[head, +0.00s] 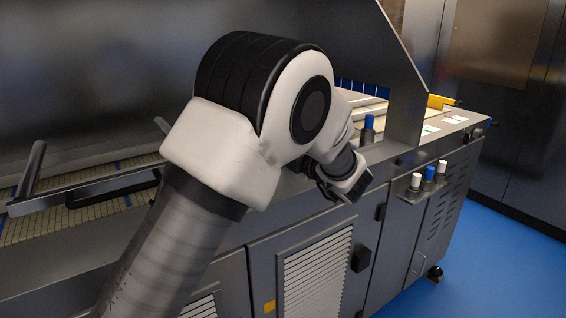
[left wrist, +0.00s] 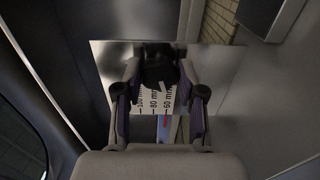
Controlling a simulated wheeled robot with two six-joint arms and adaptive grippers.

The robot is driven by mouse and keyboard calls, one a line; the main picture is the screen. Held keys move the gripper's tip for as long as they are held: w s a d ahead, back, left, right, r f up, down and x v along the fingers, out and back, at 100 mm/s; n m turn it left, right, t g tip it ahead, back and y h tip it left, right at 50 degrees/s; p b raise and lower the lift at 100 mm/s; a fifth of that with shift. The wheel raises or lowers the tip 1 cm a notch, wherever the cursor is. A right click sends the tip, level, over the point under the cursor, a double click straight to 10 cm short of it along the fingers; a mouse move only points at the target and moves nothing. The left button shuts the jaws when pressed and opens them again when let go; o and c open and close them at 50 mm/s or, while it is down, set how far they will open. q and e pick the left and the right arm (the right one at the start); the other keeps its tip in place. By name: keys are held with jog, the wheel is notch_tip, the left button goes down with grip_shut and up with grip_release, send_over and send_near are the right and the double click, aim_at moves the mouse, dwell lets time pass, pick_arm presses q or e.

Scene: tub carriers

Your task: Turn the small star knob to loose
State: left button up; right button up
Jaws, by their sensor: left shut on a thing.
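My left gripper (head: 343,184) is at the front upper edge of the grey machine in the head view, where my own wrist hides what it holds. In the left wrist view its two fingers (left wrist: 160,68) are closed around the dark small star knob (left wrist: 157,74), one on each side. A white scale plate (left wrist: 154,98) with millimetre marks and a red line shows just below the knob. The knob's lobes are mostly dark and covered by the fingers, so how far it is turned cannot be told. My right gripper is in neither view.
The machine's front (head: 312,277) has vented panels. A blue-topped post (head: 368,129) stands behind my gripper, near a slanted grey guard. White and blue capped items (head: 429,175) stick out at the right. A dark handle bar (head: 112,185) is at left. Blue floor (head: 500,255) is clear.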

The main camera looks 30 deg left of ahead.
pick_arm(q)
jog(key=n+b, duration=0.7)
jog(key=b, duration=0.4)
jog(key=shift+n+b, duration=0.3)
jog(key=shift+b, duration=0.1)
jog(key=shift+r+n+b, duration=0.2)
jog(key=shift+n+b, duration=0.5)
jog(key=shift+b, duration=0.1)
jog(key=shift+w, duration=0.1)
jog(key=o, duration=1.1)
jog(key=shift+a+f, duration=0.1)
jog(key=shift+o, duration=0.2)
jog(key=v, duration=0.7)
jog(key=shift+d, duration=0.25)
